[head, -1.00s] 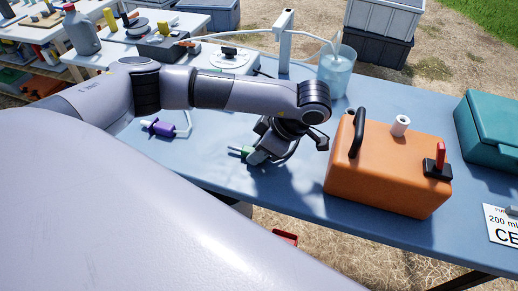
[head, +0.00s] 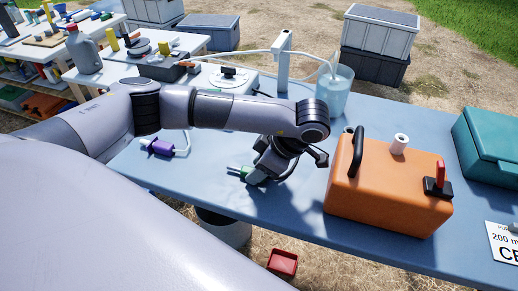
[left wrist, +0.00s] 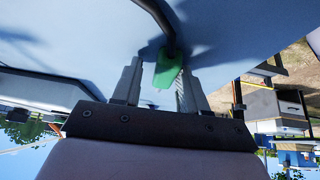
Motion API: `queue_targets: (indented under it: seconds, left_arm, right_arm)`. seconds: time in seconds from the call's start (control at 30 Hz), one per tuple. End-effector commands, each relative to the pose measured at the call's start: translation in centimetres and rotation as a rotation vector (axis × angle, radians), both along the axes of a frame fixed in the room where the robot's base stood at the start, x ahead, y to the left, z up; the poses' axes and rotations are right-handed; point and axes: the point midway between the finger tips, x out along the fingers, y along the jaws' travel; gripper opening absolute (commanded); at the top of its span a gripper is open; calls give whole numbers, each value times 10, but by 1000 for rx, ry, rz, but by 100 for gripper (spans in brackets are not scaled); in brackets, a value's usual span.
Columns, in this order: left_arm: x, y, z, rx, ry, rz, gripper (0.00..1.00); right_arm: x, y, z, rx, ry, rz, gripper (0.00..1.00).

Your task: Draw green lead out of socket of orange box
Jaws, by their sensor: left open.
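The orange box (head: 385,195) stands on the blue table, with a black handle, a white cylinder (head: 399,144) and a red piece in a black mount (head: 438,182) on top. The green lead's plug (head: 246,172) is at the table to the left of the box, apart from it, with a pale tip pointing left. My left gripper (head: 252,177) reaches down at the plug. In the left wrist view the green plug (left wrist: 168,68) sits between the open fingers, with a dark cable running up from it. I cannot tell whether a finger touches it. My right gripper is out of view.
A purple plug (head: 161,147) with a white cable lies on the table (head: 300,225) to the left. A water beaker (head: 334,90) and a white stand (head: 284,62) are behind. A teal case (head: 488,140) is at the right. A red bin (head: 283,263) is on the ground.

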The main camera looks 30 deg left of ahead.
Motion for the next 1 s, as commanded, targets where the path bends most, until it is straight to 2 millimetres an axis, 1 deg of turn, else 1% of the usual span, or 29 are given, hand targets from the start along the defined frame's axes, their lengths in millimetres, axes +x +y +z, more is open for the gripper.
queue_targets:
  seconds: [0.03,0.07,0.1,0.17,0.3,0.4,0.6,0.8,1.0]
  left_arm:
    - [-9,-4,-13,-10,32,-11,59]
    - [-9,-4,-13,-10,33,-12,59]
    - [-9,-4,-8,-11,29,-12,59]
    - [-8,-5,4,-10,27,-12,59]
    - [-5,-3,39,-6,18,-10,59]
    - [-4,-2,60,-3,14,-8,59]
    - [-3,-2,100,-2,7,-5,59]
    - [-2,-1,139,-1,3,-3,59]
    - [-1,-1,174,1,-3,-1,59]
  right_arm:
    - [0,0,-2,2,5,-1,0]
    - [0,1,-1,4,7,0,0]
    - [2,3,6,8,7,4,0]
    - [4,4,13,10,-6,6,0]
    - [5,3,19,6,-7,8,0]
    - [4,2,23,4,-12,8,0]
    - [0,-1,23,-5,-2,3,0]
    - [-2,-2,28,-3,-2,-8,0]
    - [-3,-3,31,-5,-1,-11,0]
